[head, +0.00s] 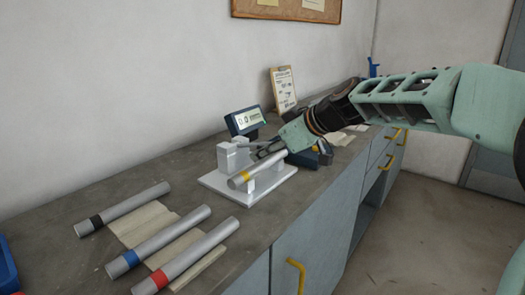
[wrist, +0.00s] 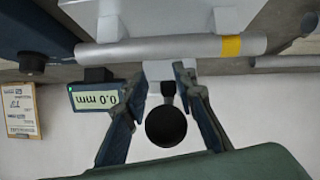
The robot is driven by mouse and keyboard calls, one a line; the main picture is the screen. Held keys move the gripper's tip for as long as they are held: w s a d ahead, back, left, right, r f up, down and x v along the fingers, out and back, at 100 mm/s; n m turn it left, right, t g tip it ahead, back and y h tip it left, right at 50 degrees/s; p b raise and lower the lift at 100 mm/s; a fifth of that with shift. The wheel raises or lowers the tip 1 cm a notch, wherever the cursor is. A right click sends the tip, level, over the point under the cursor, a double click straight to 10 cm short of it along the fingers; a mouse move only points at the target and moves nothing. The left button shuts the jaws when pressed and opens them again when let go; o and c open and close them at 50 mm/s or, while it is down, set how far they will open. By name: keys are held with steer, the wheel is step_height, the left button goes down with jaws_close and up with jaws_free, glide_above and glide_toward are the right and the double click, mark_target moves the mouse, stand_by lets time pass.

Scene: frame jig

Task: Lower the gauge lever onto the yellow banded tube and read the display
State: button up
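The yellow banded tube (head: 262,172) lies across the supports of the white gauge stand (head: 215,181). In the wrist view the tube (wrist: 150,50) crosses the top, its yellow band (wrist: 231,46) toward the right. My gripper (head: 268,150) is just above and behind the tube, partly hiding the gauge. In the wrist view my gripper (wrist: 162,77) is open, its fingers on either side of a dark round knob (wrist: 166,125), which seems to be the lever's end; gaps show beside it. The display (wrist: 98,98) appears upside down and reads 0.0 mm; it also shows in the head view (head: 245,121).
A clipboard (head: 283,89) leans on the wall. A dark blue object stands right of the gauge. The grey bench (head: 150,174) is clear behind the rack.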

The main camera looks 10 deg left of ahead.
steer(key=shift+s+a, duration=0.1)
steer(key=shift+a, duration=0.05)
steer(key=v, duration=1.2)
